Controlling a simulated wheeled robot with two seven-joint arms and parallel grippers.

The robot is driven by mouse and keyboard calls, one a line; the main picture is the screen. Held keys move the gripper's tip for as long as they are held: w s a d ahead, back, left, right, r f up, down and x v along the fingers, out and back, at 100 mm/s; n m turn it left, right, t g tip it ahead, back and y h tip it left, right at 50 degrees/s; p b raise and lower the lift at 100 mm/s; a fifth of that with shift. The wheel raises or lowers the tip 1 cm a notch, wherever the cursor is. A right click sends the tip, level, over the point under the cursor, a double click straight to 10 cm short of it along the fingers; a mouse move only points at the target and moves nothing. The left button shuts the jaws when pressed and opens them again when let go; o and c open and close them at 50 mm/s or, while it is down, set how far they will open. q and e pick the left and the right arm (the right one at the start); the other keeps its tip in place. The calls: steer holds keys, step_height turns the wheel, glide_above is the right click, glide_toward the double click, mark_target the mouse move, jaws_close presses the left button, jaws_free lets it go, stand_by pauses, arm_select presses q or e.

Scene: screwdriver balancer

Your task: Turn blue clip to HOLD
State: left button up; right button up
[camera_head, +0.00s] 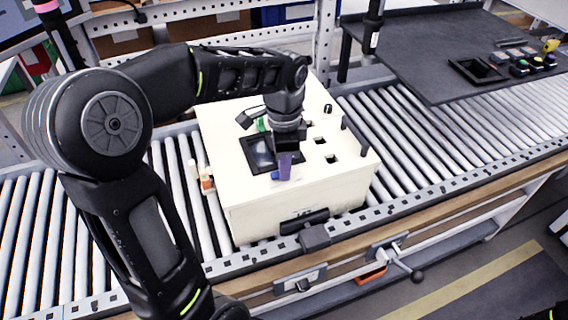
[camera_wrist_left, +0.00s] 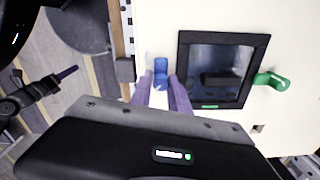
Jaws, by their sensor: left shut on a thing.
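The blue clip (camera_wrist_left: 160,68) sits on the top face of a cream box (camera_head: 290,209), beside a dark screen. In the wrist view it stands between the purple fingertips of my left gripper (camera_wrist_left: 162,88). My left gripper also shows in the head view (camera_head: 284,168), reaching down over the front part of the box top, shut on the clip. In the head view only a bit of blue (camera_head: 274,175) shows by the fingers. My right gripper (camera_wrist_left: 67,73) shows small at the left of the wrist view; its opening cannot be made out.
A dark screen (camera_wrist_left: 215,68) lies beside the blue clip, with a green clip (camera_wrist_left: 271,81) on its far side. The box stands on a roller conveyor (camera_head: 420,140). A black handle (camera_head: 304,221) is on the box front. A dark panel with buttons (camera_head: 425,60) is at the back right.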

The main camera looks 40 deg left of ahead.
arm_select(q)
jaws_close()
steer(key=shift+m, duration=0.4)
steer(key=m, duration=0.3)
steer(key=m+p, duration=0.1)
steer(key=m, duration=0.3)
steer(key=shift+m, duration=0.4)
steer(key=m, duration=0.4)
steer(key=shift+a+m+p, duration=0.1)
steer(key=shift+m+p, duration=0.2)
steer(key=m, duration=0.4)
steer(key=shift+m+p, duration=0.35)
steer(key=shift+m, duration=0.05)
